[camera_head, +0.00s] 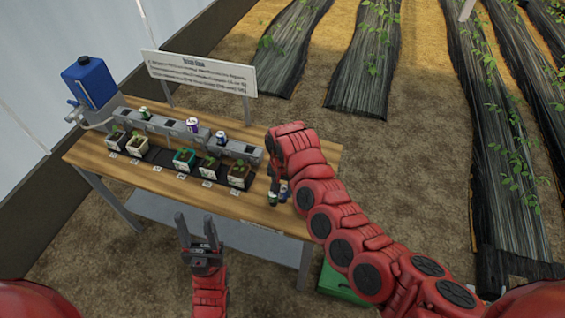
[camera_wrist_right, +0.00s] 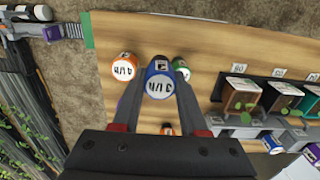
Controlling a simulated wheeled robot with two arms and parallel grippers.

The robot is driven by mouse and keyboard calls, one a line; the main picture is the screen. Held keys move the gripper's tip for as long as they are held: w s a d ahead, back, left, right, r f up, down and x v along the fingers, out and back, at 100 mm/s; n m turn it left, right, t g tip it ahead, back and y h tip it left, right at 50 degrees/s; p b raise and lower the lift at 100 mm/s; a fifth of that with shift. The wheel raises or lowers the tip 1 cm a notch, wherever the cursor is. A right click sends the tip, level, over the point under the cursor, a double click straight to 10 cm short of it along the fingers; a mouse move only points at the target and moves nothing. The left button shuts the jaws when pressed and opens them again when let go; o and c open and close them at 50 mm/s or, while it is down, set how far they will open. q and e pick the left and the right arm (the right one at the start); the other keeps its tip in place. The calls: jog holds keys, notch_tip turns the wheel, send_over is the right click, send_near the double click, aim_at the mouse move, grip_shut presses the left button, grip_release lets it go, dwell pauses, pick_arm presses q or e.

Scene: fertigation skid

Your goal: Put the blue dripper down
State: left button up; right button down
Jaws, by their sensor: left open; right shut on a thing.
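The blue dripper (camera_wrist_right: 159,80), marked 3 l/h, is between the fingertips of my right gripper (camera_wrist_right: 157,92), which is shut on it. In the head view the blue dripper (camera_head: 284,191) shows low over the table's right end, partly covered by my right arm. I cannot tell whether it touches the wooden table (camera_head: 120,172). An orange-topped dripper (camera_wrist_right: 124,65) and a green dripper (camera_wrist_right: 181,69) stand close on either side of it in the wrist view. My left gripper (camera_head: 197,222) is open and empty in front of the table's near edge.
Several potted seedlings (camera_head: 184,160) stand along a grey rail that carries a few drippers (camera_head: 192,126). A blue tank (camera_head: 90,82) is at the left end and a sign (camera_head: 200,73) stands behind. A red-orange dripper (camera_wrist_right: 167,129) shows between my right fingers.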

jog(key=s+d+f+n, duration=0.1)
jog(key=s+d+f, duration=0.3)
jog(key=s+d, duration=0.2)
jog(key=s+d+f+n, duration=0.2)
jog(key=s+d+f, duration=0.2)
jog(key=s+d, duration=0.3)
jog(key=d, duration=0.4)
jog(key=shift+n, duration=0.3)
jog(key=shift+w, duration=0.1)
